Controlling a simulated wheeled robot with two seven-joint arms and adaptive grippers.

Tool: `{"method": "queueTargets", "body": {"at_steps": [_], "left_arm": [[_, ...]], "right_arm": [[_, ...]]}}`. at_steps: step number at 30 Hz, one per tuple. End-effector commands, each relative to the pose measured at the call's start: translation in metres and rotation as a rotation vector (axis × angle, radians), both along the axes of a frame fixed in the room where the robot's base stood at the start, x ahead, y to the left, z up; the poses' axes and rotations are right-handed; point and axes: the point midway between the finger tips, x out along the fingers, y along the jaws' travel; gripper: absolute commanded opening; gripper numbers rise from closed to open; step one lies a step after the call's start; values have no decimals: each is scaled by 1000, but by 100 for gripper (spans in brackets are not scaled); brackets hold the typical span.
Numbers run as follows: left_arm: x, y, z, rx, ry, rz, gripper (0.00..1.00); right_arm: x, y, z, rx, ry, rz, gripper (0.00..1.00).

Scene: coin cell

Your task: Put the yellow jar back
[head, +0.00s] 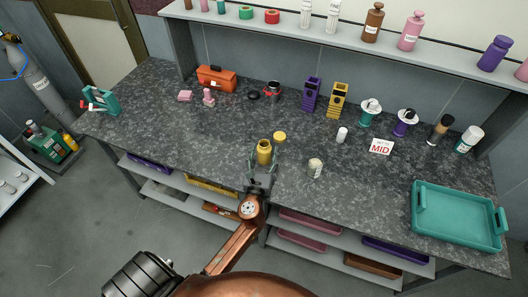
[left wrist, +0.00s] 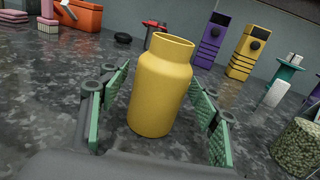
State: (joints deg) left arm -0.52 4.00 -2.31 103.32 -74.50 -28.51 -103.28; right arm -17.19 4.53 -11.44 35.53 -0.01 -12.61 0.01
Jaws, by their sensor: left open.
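The yellow jar (head: 264,153) stands upright on the dark speckled counter, near its front edge in the middle. Its mouth looks open in the left wrist view (left wrist: 160,92). A round yellow lid (head: 280,136) lies just behind it to the right in the head view. My left gripper (head: 263,163) is open, with its green-padded fingers on either side of the jar. In the left wrist view gaps show between the pads and the jar. My right gripper is in neither view.
A jar with speckled contents (head: 315,168) stands to the right. A small white bottle (head: 342,134), a "MID" card (head: 381,147) and a teal tray (head: 458,244) are further right. Purple (head: 311,95) and yellow (head: 337,100) holders stand behind. Counter left of the jar is clear.

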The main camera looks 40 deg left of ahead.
Motion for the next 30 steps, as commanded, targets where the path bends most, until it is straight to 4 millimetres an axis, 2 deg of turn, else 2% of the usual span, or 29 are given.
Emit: {"method": "queueTargets", "body": {"at_steps": [5,15,21,30], "left_arm": [[-8,-4,3,-1,0,0,57],[-71,-32,2,-1,2,0,57],[-99,-45,2,-1,2,0,57],[-109,-50,4,0,-1,1,57]], "right_arm": [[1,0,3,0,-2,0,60],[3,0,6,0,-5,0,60],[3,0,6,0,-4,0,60],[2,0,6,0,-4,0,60]]}}
